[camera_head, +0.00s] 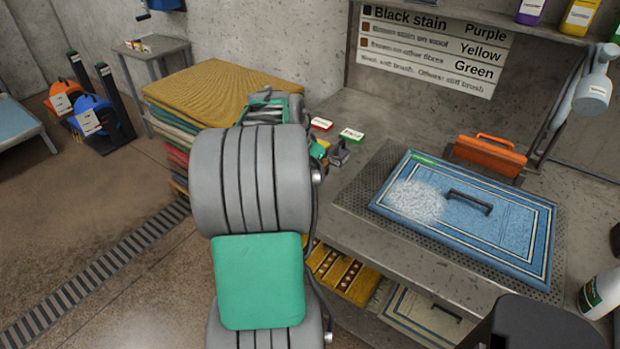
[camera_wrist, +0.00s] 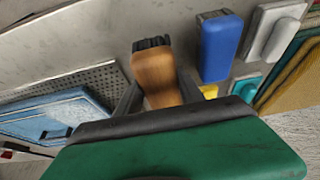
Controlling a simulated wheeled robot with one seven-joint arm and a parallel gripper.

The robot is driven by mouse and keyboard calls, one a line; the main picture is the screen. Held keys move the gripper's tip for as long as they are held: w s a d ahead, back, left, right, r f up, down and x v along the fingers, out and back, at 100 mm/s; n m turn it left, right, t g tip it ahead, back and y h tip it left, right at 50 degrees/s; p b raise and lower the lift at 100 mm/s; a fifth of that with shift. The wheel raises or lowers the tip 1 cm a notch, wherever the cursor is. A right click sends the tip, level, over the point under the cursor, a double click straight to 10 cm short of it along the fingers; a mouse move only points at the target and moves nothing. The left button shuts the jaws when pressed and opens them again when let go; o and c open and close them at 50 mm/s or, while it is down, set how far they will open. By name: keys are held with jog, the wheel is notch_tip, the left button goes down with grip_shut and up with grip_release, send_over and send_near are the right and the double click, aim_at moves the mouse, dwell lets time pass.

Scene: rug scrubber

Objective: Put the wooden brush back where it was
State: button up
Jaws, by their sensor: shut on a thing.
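The wooden brush (camera_wrist: 154,72), with a light brown body and dark bristles, shows in the wrist view. My gripper (camera_wrist: 160,92) is shut on it, with a dark finger on each side. The bristle end points away from my gripper, toward the grey bench top. I cannot tell whether it touches the bench. In the head view my arm hides the brush and most of the gripper.
A blue rug (camera_head: 510,215) with a whitish patch and a dark handle lies on a perforated plate. An orange-handled tool (camera_head: 490,157) stands behind it. A blue block (camera_wrist: 217,48) and white block (camera_wrist: 281,40) are near the brush. Stacked rugs (camera_head: 215,85) stand left of the bench.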

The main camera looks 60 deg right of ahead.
jog(key=shift+w+d+f, duration=0.2)
jog(key=shift+f, duration=1.9)
jog(key=o, duration=1.3)
jog(key=shift+c, duration=0.2)
jog(key=shift+r+p, duration=0.3)
jog(key=shift+r, duration=0.2)
jog(key=v, duration=1.1)
jog(key=shift+a+r, duration=0.1)
jog(key=shift+w+a+r, duration=0.1)
jog(key=w+a+f+n+t+y, duration=0.15)
jog(key=w+a+n, duration=0.4)
jog(key=a, duration=0.65)
jog(key=w+a+n+t, duration=0.2)
jog(key=w+a+n, duration=0.4)
jog(key=a, duration=0.6)
jog(key=s+a+f+n+y, duration=0.1)
jog(key=a+n, duration=0.3)
jog(key=a, duration=0.6)
jog(key=s+a+f+n+y, duration=0.1)
jog(key=a+f+n+y, duration=0.1)
jog(key=a, duration=0.8)
jog(key=shift+s+a+f+n, duration=0.15)
jog(key=shift+s+f+n, duration=0.25)
jog(key=shift+f+n, duration=0.6)
jog(key=shift+r+n+t, duration=0.25)
